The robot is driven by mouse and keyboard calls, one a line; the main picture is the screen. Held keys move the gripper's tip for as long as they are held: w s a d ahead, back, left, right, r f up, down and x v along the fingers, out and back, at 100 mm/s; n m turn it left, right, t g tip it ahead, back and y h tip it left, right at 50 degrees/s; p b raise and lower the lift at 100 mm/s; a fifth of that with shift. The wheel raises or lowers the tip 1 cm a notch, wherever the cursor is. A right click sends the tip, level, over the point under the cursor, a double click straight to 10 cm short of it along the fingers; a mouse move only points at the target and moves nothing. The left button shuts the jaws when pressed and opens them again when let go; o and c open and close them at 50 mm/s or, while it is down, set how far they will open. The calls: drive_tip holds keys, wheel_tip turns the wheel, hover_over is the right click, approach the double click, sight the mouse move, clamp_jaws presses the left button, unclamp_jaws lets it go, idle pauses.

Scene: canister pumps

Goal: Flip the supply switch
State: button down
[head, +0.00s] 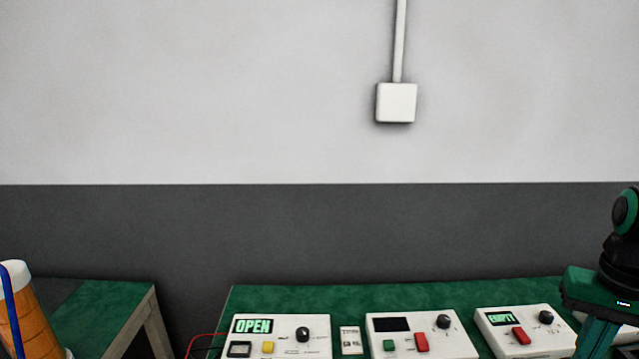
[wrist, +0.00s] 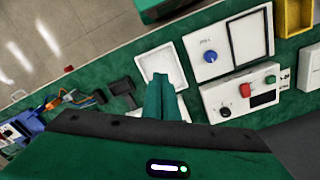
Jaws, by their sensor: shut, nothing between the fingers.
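No label reading "supply" is legible, so I cannot tell which control is the supply switch. In the head view the middle white box has a dark display, a green button (head: 389,345), a red switch (head: 421,342) and a black knob (head: 444,322). The right box reads "EMPTY" and has another red switch (head: 521,335). The left box reads "OPEN", with a yellow button (head: 267,347) and a black rocker (head: 239,349). My gripper (wrist: 163,92) is shut and empty, its fingertips over or near a white tray. It appears apart from the red switch (wrist: 245,90).
A panel with a blue knob (wrist: 210,57) lies beside the box in the wrist view. A yellow bin (wrist: 295,20) and loose wired parts (wrist: 80,98) share the bench. An orange canister (head: 30,320) stands at left. A small white plate (head: 351,341) sits between boxes.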

drive_tip(key=s+a, duration=0.2)
drive_tip(key=s, duration=0.4)
drive_tip(key=shift+f, duration=0.3)
wheel_tip(320, 180, up, 4)
drive_tip(key=n, duration=2.4)
hover_over(524, 337)
drive_tip(key=shift+f, duration=0.2)
drive_tip(key=shift+f, duration=0.1)
wheel_tip(524, 337, down, 14)
drive_tip(key=shift+r, duration=0.1)
